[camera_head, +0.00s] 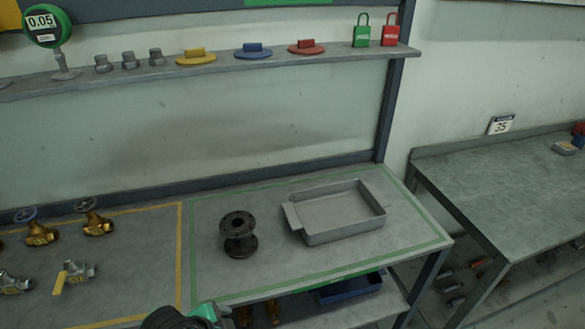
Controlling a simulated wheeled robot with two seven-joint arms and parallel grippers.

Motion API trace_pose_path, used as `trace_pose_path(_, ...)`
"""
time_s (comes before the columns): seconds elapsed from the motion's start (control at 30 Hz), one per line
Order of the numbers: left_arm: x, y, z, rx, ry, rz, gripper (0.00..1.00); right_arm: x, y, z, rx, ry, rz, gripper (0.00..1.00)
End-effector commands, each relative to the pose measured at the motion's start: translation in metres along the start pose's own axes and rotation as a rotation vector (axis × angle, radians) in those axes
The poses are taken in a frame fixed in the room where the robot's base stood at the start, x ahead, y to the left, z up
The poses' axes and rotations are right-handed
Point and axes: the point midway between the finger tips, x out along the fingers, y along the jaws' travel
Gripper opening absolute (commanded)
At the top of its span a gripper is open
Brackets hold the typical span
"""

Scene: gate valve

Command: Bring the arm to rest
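Neither of my grippers can be made out in the head view. A dark rounded part with a bright green piece (190,317) shows at the bottom edge, cut off by the frame; I cannot tell whether it belongs to my arm. A dark flanged spool (239,235) stands upright on the bench, inside the green outline. An empty grey tray (333,211) lies to its right. Brass valves with handwheels (96,217) and (40,232) stand at the left of the bench. A silver valve with a yellow lever (74,276) is in front of them.
A shelf (222,61) above the bench carries a gauge (45,27), grey fittings, coloured discs and green and red padlocks (362,30). A blue bin (350,289) is below the bench. A second bench (510,185) stands right, its near top clear.

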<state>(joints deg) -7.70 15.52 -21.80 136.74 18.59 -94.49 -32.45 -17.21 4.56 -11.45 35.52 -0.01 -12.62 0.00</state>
Motion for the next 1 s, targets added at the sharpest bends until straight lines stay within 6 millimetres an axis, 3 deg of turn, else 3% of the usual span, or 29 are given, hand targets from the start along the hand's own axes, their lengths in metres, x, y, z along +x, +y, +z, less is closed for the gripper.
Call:
trace_pose_path(0.2,-0.001,0.023,0.064,-0.451,-0.1,-0.07,1.0,0.0,0.0,-0.001,0.0,0.001,0.0,0.36)
trace_pose_path(0.6,-0.016,0.056,0.152,-0.936,-0.261,-0.219,1.0,0.0,0.0,-0.001,0.0,0.001,0.0,0.36)
trace_pose_path(0.87,0.063,0.054,0.176,-0.923,-0.281,-0.196,1.0,0.0,0.0,-0.001,0.0,0.002,0.0,0.36)
trace_pose_path(1.0,0.114,0.062,0.198,-0.921,-0.297,-0.183,1.0,0.0,0.0,-0.001,0.0,0.002,0.0,0.36)
